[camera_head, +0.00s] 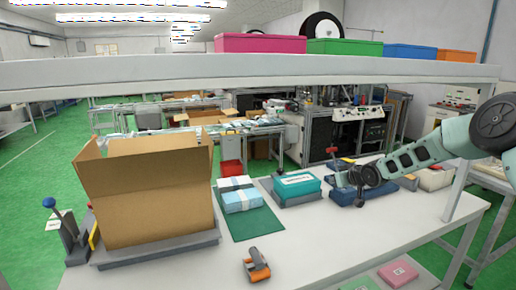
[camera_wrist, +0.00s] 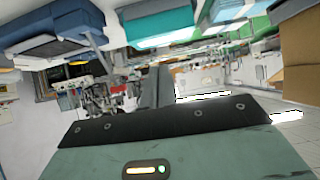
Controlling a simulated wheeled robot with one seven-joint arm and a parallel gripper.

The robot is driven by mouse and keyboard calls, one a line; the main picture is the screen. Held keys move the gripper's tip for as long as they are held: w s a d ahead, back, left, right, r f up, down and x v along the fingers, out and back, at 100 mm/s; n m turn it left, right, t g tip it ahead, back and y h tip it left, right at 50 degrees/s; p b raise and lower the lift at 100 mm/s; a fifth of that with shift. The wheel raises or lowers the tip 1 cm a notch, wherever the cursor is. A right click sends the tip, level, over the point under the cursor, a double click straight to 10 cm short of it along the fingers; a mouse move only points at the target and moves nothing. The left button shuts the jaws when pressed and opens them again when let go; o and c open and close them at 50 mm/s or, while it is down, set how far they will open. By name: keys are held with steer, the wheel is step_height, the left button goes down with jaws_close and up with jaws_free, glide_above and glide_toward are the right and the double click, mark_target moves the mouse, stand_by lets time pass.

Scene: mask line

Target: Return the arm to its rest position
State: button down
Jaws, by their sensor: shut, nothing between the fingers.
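My arm (camera_head: 425,150) reaches in from the right in the head view, bent above the right part of the white table (camera_head: 320,240). My gripper (camera_head: 345,180) is at its left end, between the teal-lidded box and the blue bin. In the wrist view the gripper's green body fills the bottom, and its dark fingers (camera_wrist: 157,85) stand together in the middle. My gripper is shut and holds nothing.
An open cardboard box (camera_head: 155,195) stands at the left on a grey tray. Blue-white packs (camera_head: 240,198) lie on a green mat, beside a teal box (camera_head: 297,185). A blue bin (camera_head: 348,198) is close to my gripper. An orange-grey tape dispenser (camera_head: 257,267) lies in front. A shelf beam (camera_head: 250,70) crosses overhead.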

steer(key=s+a+r+n+g, duration=0.1)
steer(key=s+a+r+g, duration=0.25)
steer(key=s+a, duration=0.75)
steer(key=s+a+r+n+g, duration=0.15)
steer(key=s+a+r, duration=0.4)
steer(key=s, duration=0.85)
steer(key=s+d+g+h, duration=0.1)
steer(key=s+g, duration=0.1)
steer(key=s, duration=1.5)
steer(key=s+d+n+g+h, duration=0.1)
steer(key=s+g+h, duration=0.1)
steer(key=s, duration=1.4)
steer(key=shift+s+d+f+g, duration=0.3)
steer(key=shift+s+d+g, duration=0.05)
steer(key=shift+g, duration=0.45)
